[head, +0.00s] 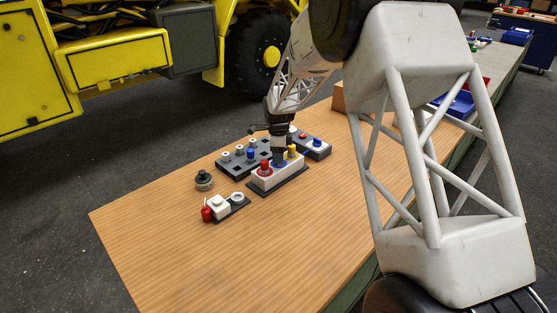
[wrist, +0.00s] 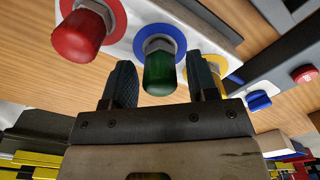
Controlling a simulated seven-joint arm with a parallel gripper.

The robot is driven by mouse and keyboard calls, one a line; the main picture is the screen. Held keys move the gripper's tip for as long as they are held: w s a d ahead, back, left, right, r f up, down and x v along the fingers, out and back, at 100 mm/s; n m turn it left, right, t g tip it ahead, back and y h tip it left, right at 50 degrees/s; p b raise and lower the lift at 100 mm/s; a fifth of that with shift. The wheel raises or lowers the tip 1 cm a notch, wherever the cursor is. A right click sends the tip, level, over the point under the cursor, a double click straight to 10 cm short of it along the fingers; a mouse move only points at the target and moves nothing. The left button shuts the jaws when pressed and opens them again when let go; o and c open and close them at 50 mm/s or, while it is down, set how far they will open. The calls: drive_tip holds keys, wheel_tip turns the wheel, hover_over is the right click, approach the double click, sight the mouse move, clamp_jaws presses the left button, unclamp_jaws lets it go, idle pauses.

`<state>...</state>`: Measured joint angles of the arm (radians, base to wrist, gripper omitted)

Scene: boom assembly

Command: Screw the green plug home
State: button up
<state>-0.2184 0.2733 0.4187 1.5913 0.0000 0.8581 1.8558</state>
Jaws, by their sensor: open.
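The green plug (wrist: 160,74) is in the middle of the wrist view, with its threaded metal collar against a blue ring (wrist: 160,38) on the white block (wrist: 125,38). My gripper (wrist: 162,70) is open, with one finger on each side of the plug. A gap shows between each finger and the plug. In the head view my gripper (head: 279,157) comes down over the white block (head: 290,173) and hides the green plug. How deep the plug sits is hard to tell.
On the same block, a red plug (head: 265,167) stands to the left and a yellow one (head: 292,151) to the right. A dark rack (head: 232,168) lies behind. A black knob (head: 204,180) and a small tray (head: 236,209) stand left. The table's front left is clear.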

drive_tip(key=n, duration=1)
idle(0.7)
drive_tip(key=shift+n, duration=0.5)
drive_tip(key=n, duration=0.6)
drive_tip(key=shift+n, duration=2.6)
drive_tip(key=c, duration=0.9)
drive_tip(key=shift+c, duration=0.2)
